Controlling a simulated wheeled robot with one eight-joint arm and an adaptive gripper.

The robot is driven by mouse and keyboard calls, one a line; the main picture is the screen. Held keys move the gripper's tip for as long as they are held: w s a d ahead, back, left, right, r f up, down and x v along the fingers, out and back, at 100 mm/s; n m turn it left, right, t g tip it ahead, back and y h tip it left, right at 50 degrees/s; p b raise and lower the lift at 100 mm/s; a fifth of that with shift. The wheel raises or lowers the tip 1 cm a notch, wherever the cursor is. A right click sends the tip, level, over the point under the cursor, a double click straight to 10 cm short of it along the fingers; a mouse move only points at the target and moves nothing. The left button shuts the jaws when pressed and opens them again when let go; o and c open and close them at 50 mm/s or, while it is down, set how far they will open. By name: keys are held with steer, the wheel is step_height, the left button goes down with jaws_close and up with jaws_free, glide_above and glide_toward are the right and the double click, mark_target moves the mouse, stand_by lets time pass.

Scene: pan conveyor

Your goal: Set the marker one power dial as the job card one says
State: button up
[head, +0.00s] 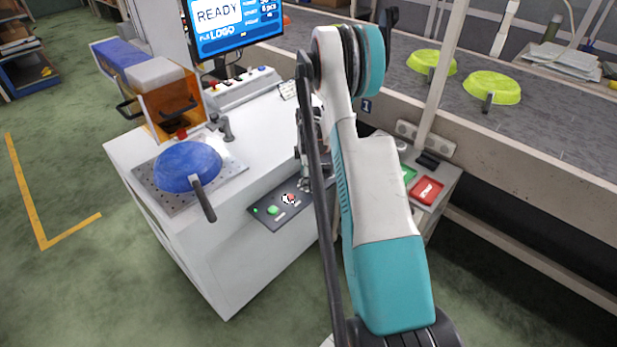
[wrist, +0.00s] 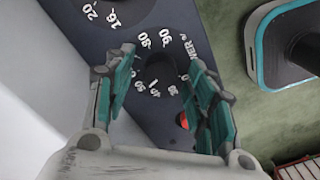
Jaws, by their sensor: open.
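In the wrist view a black round power dial (wrist: 160,73) sits on a dark panel, ringed by white numbers. I read 80 and 90 and part of the word POWER; the other numbers are small or partly covered. My gripper (wrist: 163,60) is open, its two teal-padded fingers on either side of the dial. I cannot tell whether they touch it. The dial's exact setting is not clear. In the head view my arm hides the dial, and the gripper shows only partly beside the panel (head: 258,215). No job card is readable.
A second dial (wrist: 118,8), marked 16 and 20, is at the wrist view's top. A red button (wrist: 183,120) is close to the right finger. A blue pan (head: 187,165) sits on the white machine, below a screen (head: 233,25) reading READY. Green pans (head: 432,62) lie on the conveyor.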

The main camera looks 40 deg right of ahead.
step_height(320, 180, up, 12)
stand_by(0.5)
stand_by(0.4)
steer(key=s+a+r+m+t+p, duration=0.1)
steer(key=s+a+r+m+t, duration=0.15)
steer(key=a+r, duration=0.95)
steer(key=s+a+r+m+t+p, duration=0.25)
steer(key=a+r, duration=0.75)
steer(key=a, duration=0.5)
steer(key=s+a+m+t+b, duration=0.1)
steer(key=s+a+m, duration=0.2)
steer(key=s, duration=0.6)
steer(key=s+a+m+t+b, duration=0.1)
steer(key=s+a+m+b, duration=0.1)
steer(key=s+a, duration=0.4)
steer(key=s, duration=0.3)
steer(key=shift+s+a+f+m, duration=0.15)
steer(key=shift+a+f+m, duration=0.25)
